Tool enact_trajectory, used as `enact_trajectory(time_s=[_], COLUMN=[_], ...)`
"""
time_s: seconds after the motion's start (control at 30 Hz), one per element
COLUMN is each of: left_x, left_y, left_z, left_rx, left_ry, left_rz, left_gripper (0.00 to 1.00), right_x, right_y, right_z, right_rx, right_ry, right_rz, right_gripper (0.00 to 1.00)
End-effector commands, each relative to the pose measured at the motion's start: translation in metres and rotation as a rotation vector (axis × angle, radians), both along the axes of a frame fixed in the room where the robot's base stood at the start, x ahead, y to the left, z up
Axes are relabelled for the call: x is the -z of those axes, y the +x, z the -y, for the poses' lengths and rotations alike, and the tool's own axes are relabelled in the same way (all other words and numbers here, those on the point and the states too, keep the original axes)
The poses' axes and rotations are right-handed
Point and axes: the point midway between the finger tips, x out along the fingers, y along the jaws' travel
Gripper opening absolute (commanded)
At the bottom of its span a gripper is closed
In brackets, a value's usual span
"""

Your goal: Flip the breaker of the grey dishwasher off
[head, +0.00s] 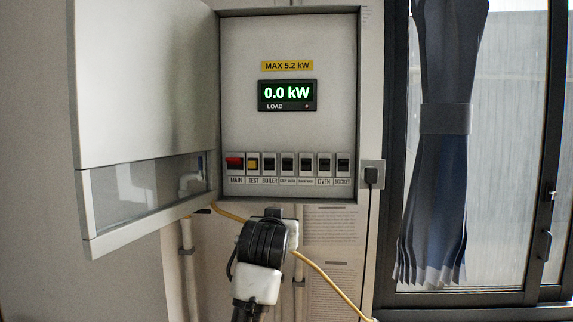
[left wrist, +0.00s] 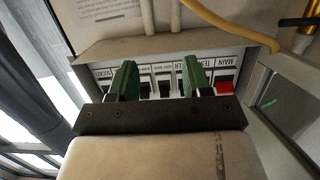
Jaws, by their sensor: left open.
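In the head view a row of breakers sits low in the open panel (head: 232,110). The labels read MAIN, TEST, BOILER, two in print too small to read surely, OVEN and SOCKET. The two small-print breakers (head: 288,166) (head: 306,166) are black and sit mid-row; I cannot tell surely which is the grey dishwasher's. My left gripper (left wrist: 158,82) is open, its green fingers spread in front of the row in the left wrist view. The middle breakers show between the fingers; some others are partly hidden. In the head view my wrist hides the fingertips. My right gripper is out of view.
The load display (head: 287,95) reads 0.0 kW, under a MAX 5.2 kW label (head: 287,66). The panel door (head: 145,85) stands open at left. A yellow cable (head: 325,280) runs below.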

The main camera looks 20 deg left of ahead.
Motion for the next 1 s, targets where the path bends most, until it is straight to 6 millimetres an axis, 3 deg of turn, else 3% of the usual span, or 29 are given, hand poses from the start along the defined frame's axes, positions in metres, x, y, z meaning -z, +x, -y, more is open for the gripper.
enact_trajectory(time_s=[0.03, 0.1, 0.2, 0.3, 0.53, 1.0], left_x=[-0.03, -0.061, -0.094, -0.114, -0.126, -0.126], left_y=[0.003, 0.004, 0.004, 0.003, 0.018, 0.092], left_z=[0.002, 0.005, 0.007, 0.009, 0.006, -0.009], left_rx=[-0.003, -0.006, -0.01, -0.012, -0.015, -0.015], left_ry=[-0.001, -0.001, 0.001, 0.001, 0.004, 0.004], left_rz=[0.042, 0.088, 0.135, 0.163, 0.172, 0.172], left_gripper=[0.49, 0.49, 0.49, 0.49, 0.49, 0.49], right_x=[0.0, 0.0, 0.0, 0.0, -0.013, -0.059], right_y=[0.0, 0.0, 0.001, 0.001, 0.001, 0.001], right_z=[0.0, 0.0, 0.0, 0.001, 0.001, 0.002], right_rx=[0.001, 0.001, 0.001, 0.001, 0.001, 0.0], right_ry=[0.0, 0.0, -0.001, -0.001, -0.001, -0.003], right_rz=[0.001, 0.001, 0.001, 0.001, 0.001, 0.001], right_gripper=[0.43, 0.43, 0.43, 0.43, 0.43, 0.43])
